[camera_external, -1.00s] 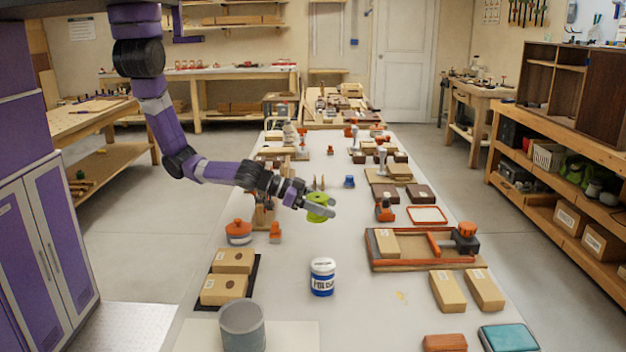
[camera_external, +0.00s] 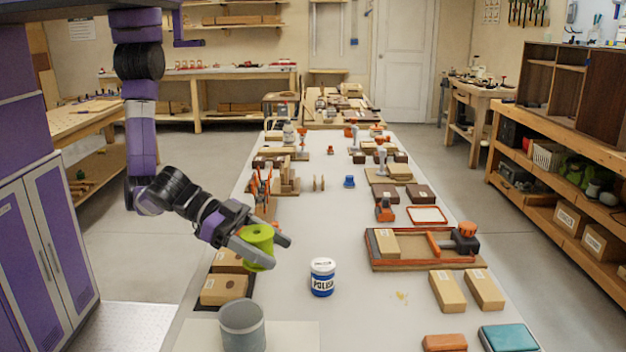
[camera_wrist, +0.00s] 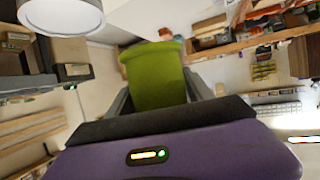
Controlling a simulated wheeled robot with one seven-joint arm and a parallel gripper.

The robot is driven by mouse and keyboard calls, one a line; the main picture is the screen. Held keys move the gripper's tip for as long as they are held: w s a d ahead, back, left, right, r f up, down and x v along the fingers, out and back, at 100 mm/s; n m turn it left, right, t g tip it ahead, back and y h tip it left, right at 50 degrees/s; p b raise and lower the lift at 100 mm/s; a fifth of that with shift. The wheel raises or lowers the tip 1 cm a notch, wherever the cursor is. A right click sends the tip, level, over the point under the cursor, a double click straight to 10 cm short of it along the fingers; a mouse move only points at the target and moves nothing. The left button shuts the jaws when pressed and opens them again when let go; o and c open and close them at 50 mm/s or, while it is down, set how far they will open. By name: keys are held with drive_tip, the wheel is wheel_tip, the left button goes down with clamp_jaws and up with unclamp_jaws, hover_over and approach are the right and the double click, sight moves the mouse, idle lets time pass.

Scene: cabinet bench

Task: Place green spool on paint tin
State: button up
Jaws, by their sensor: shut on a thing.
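The green spool (camera_external: 257,240) is held in my gripper (camera_external: 274,253), which is shut on it above the bench, left of the polish jar. In the wrist view the spool (camera_wrist: 155,78) sits between the two fingers of my gripper (camera_wrist: 160,95). A plain grey tin, which I take as the paint tin (camera_external: 242,330), stands upright at the near left of the bench. The spool is apart from the tin, farther back and above it. The tin also shows at the top left of the wrist view (camera_wrist: 60,14).
A blue and white polish jar (camera_external: 322,278) stands right of the tin. Tan boxes (camera_external: 223,289) on a dark tray lie just behind the tin. A wooden tray (camera_external: 400,262) and several blocks are on the right. The bench right of the tin is mostly clear.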

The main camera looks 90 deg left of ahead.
drive_tip(key=s+d+r, duration=0.1)
drive_tip(key=d+r, duration=0.3)
drive_tip(key=r, duration=0.3)
drive_tip(key=s+d+r, duration=0.2)
drive_tip(key=d+r, duration=0.3)
drive_tip(key=r, duration=0.2)
hover_over(253, 317)
drive_tip(key=shift+m+h, duration=0.3)
drive_tip(key=shift+m, duration=0.1)
wheel_tip(253, 317, down, 14)
drive_tip(key=shift+f+p, duration=0.2)
drive_tip(key=shift+p, duration=0.15)
drive_tip(key=shift+f, duration=2.65)
drive_tip(key=shift+f, duration=0.2)
drive_tip(key=o, duration=1.4)
drive_tip(key=shift+r, duration=0.1)
